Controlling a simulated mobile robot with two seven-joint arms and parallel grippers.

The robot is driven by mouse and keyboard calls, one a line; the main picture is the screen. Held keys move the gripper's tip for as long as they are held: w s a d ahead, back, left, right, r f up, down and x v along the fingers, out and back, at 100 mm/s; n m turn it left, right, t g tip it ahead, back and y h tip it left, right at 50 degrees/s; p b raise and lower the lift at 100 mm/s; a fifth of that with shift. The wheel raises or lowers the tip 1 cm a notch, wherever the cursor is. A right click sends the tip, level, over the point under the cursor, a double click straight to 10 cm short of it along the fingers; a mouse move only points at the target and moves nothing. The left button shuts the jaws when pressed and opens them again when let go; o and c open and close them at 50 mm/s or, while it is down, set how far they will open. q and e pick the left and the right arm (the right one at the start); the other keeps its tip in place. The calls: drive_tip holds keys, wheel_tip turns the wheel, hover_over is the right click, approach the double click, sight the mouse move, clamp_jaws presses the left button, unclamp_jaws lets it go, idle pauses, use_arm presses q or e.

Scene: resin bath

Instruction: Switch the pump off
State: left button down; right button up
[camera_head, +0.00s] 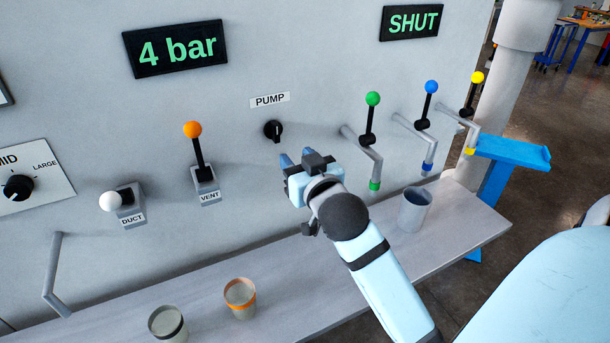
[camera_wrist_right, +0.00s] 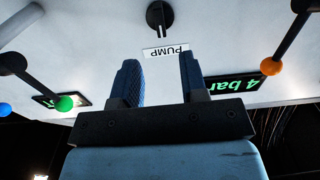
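The pump switch (camera_head: 273,130) is a small round black knob on the grey panel, under a white label reading PUMP (camera_head: 270,100). In the right wrist view the knob (camera_wrist_right: 160,16) shows upside down at the top, with a bar that looks upright. My right gripper (camera_head: 297,157) is just below and right of the knob in the head view, apart from it. Its two blue fingers (camera_wrist_right: 162,80) are spread with nothing between them, and the knob lies beyond the tips. My left gripper is not in view.
Displays read "4 bar" (camera_head: 176,48) and "SHUT" (camera_head: 411,22). The orange-topped VENT lever (camera_head: 198,150) stands left of the knob; green (camera_head: 369,120), blue (camera_head: 426,105) and yellow levers with spouts stand right. A grey cup (camera_head: 414,209) and two other cups stand on the shelf below.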

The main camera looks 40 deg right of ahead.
drive_tip(key=v, duration=0.3)
drive_tip(key=shift+s, duration=0.1)
idle(0.4)
